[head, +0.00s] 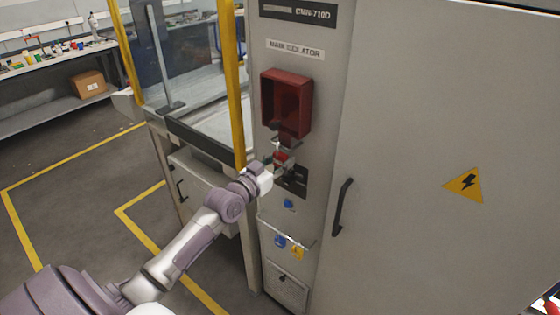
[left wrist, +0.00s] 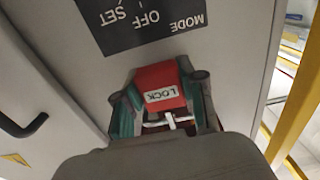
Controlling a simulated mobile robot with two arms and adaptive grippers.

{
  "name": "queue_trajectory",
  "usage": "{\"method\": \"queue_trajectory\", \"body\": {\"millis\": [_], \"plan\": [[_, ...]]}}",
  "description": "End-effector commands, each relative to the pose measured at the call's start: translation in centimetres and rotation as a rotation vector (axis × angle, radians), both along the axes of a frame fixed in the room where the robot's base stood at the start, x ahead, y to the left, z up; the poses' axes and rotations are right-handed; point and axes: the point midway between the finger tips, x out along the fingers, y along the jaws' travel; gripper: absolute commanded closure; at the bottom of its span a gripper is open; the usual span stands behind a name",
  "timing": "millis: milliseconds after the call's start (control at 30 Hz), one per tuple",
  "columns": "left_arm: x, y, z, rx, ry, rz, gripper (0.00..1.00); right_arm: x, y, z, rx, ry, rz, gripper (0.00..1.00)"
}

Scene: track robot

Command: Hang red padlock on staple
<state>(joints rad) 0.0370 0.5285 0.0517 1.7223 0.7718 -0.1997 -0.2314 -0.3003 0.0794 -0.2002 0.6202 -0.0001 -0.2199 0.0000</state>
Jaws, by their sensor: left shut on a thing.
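The red padlock (head: 281,158) is held at the front of the grey cabinet, just below the open red box. In the left wrist view the padlock (left wrist: 155,78) shows a white LOCK label and part of a silver shackle (left wrist: 172,119). My left gripper (head: 280,163) is shut on the padlock; its green-padded fingers (left wrist: 160,98) sit on both sides of the red body. I cannot make out the staple; gripper and padlock cover that part of the panel. My right gripper is in neither view.
The red box (head: 287,103) juts from the cabinet above my gripper. A black switch plate (head: 295,181) is beside it. Blue (head: 280,242) and yellow (head: 297,253) tags hang on a rail below. A door handle (head: 342,207) is right; a yellow post (head: 233,85) stands left.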

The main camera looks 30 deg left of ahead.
Motion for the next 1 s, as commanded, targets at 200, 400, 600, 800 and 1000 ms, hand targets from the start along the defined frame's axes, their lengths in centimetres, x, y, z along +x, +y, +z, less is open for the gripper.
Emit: {"method": "queue_trajectory", "body": {"millis": [200,400,600,800,1000], "plan": [[0.0,0.0,0.1,0.000,-0.001,0.000,0.48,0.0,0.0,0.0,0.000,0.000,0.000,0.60],[0.0,0.0,0.0,0.000,0.000,0.000,0.31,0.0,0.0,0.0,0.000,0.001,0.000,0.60],[-0.1,0.0,0.0,0.000,0.001,0.000,0.31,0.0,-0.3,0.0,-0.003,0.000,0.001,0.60],[-1.8,0.2,-0.2,0.000,0.004,0.000,0.31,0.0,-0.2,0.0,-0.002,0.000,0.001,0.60],[-5.7,0.4,-0.2,0.001,0.004,-0.001,0.31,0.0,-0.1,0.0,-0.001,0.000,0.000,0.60]]}}
